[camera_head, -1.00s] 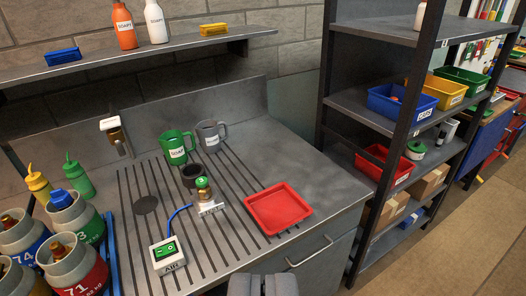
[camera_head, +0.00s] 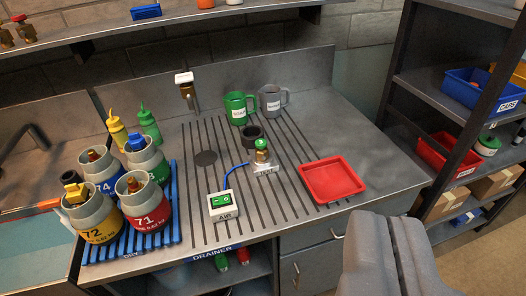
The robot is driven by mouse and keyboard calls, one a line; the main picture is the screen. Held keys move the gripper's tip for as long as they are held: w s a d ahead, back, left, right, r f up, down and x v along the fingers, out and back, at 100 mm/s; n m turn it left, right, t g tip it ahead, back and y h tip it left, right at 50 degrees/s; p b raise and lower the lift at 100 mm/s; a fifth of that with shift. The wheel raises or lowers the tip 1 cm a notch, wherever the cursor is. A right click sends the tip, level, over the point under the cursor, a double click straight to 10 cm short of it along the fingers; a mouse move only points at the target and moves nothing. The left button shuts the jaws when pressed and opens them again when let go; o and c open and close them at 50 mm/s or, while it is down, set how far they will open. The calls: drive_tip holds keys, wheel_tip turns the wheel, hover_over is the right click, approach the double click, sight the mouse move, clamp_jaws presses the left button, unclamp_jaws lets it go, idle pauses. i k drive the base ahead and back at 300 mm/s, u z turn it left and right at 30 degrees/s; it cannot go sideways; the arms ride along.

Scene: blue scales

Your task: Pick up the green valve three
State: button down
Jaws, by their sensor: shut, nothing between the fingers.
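A brass valve with a green top (camera_head: 262,148) stands upright on a small white labelled stand (camera_head: 264,169) on the grooved metal worktop. A number on the green top is too small to read. A blue hose links the stand to a white box with a green switch (camera_head: 223,203). My gripper (camera_head: 381,217) is shut and empty at the lower right, in front of the worktop and well apart from the valve.
A red tray (camera_head: 331,180) lies right of the valve. A dark cup (camera_head: 252,136), a green mug (camera_head: 238,108) and a grey mug (camera_head: 272,101) stand behind it. Gas cylinders (camera_head: 148,208) stand on a blue rack at left. A shelf unit (camera_head: 437,90) rises at right.

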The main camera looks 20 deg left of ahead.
sight(262, 152)
drive_tip(key=u, duration=0.35)
drive_tip(key=i, duration=1.15)
drive_tip(key=z, duration=0.45)
